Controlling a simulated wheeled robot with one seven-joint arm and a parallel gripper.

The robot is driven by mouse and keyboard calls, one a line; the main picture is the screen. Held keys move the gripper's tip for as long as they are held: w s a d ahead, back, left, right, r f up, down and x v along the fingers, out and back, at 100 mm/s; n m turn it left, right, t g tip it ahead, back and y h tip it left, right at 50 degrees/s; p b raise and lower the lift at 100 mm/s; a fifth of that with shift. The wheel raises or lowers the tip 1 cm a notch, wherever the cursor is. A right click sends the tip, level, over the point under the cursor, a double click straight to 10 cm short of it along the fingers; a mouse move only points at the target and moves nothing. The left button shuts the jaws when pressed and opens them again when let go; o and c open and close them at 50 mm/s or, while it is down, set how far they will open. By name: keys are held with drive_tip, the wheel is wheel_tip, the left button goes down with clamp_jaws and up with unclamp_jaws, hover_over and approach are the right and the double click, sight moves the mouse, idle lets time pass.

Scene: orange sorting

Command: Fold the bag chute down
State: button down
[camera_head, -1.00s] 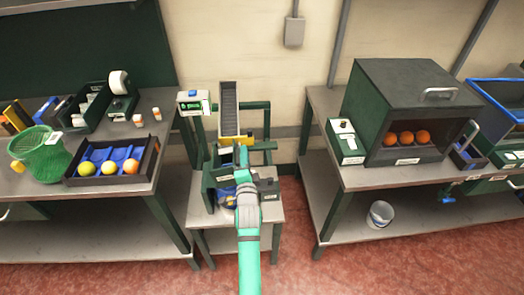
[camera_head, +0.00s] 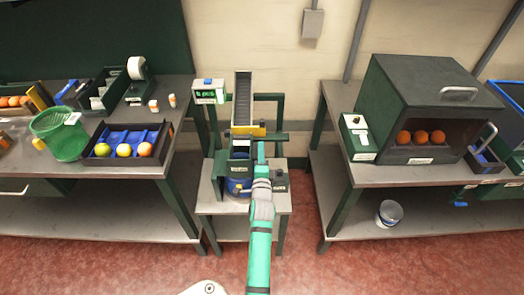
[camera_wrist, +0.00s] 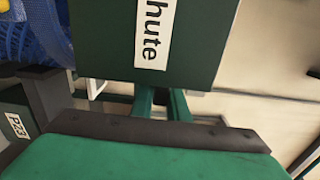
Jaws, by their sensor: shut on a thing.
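The bag chute is at the small middle stand (camera_head: 210,205), below the yellow lower end (camera_head: 250,131) of a dark sloped ramp (camera_head: 243,98). In the wrist view a green panel (camera_wrist: 100,45) with a white label ending in "chute" fills the upper middle. My gripper (camera_head: 261,158) reaches to the right side of the green frame there and is shut on the chute. Its fingertips and the exact grip are hard to see. Blue netting (camera_wrist: 35,35) shows at the upper left of the wrist view, beside the panel.
A left bench carries a green basket (camera_head: 62,136) and a tray (camera_head: 122,163) with several fruits. A right bench holds a dark box (camera_head: 425,90) with 3 oranges (camera_head: 421,137). A bucket (camera_head: 389,213) stands on its lower shelf. Gaps separate the stand from both benches.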

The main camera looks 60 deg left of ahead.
drive_tip(key=c, duration=1.7)
unclamp_jaws()
drive_tip(key=shift+w+f, duration=0.25)
drive_tip(key=shift+s, duration=0.1)
drive_tip(key=shift+s+d, duration=0.1)
drive_tip(key=shift+d, duration=0.05)
drive_tip(key=shift+v, duration=5.3)
drive_tip(key=shift+r, duration=0.1)
